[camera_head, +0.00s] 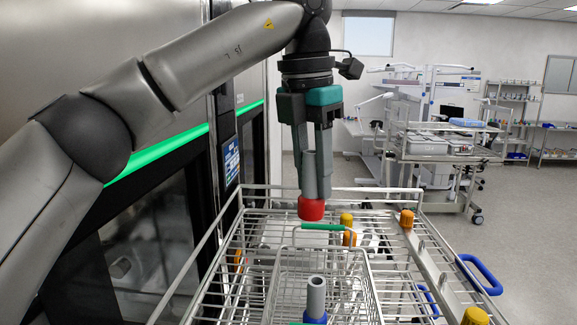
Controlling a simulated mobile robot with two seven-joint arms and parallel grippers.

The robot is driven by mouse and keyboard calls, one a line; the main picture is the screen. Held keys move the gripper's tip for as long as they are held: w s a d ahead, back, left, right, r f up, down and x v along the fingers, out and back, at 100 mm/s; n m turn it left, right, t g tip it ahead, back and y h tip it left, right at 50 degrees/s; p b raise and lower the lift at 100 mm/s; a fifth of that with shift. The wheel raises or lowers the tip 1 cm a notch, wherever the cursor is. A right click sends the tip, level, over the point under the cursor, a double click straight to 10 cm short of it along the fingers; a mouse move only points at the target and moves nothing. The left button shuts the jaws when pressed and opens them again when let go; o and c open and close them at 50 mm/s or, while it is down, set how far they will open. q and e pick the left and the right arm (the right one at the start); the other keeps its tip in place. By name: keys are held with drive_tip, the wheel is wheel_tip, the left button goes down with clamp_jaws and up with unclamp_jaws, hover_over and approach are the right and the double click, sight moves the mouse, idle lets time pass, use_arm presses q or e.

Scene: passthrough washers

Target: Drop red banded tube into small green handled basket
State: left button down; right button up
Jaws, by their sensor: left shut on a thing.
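My left gripper (318,192) comes down from the top centre with its fingers pointing downward. It is shut on a grey tube with a red band (311,209), held upright with the red end lowest. The small wire basket with a green handle (322,227) stands below and nearer to me on the wire rack. The red end hangs close to the green handle in the picture, at the basket's far side. I cannot tell the exact height gap. My right gripper is not in view.
A grey tube with a blue band (316,299) stands at the front, in or before the small basket. Several orange-capped items (407,218) sit around the rack (240,262). Blue handles (482,275) are at right. A washer with a green light strip (160,150) stands at left.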

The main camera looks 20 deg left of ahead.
sight(315, 199)
use_arm(q)
drive_tip(key=shift+s+d+f+b, duration=0.15)
drive_tip(key=shift+d+f+b, duration=0.1)
drive_tip(key=shift+f, duration=0.2)
drive_tip(key=shift+s+d+f+b, duration=0.1)
drive_tip(key=shift+s+d+f, duration=0.1)
drive_tip(key=shift+f, duration=0.25)
drive_tip(key=f+b, duration=0.2)
drive_tip(key=f, duration=0.1)
drive_tip(key=shift+w+a, duration=0.15)
drive_tip(key=shift+a, duration=0.05)
drive_tip(key=shift+d+f+b, duration=0.1)
drive_tip(key=shift+f+b, duration=0.4)
drive_tip(key=shift+f, duration=0.1)
drive_tip(key=c, duration=0.8)
unclamp_jaws()
drive_tip(key=shift+c, duration=0.2)
drive_tip(key=o, duration=0.4)
drive_tip(key=shift+c, duration=0.2)
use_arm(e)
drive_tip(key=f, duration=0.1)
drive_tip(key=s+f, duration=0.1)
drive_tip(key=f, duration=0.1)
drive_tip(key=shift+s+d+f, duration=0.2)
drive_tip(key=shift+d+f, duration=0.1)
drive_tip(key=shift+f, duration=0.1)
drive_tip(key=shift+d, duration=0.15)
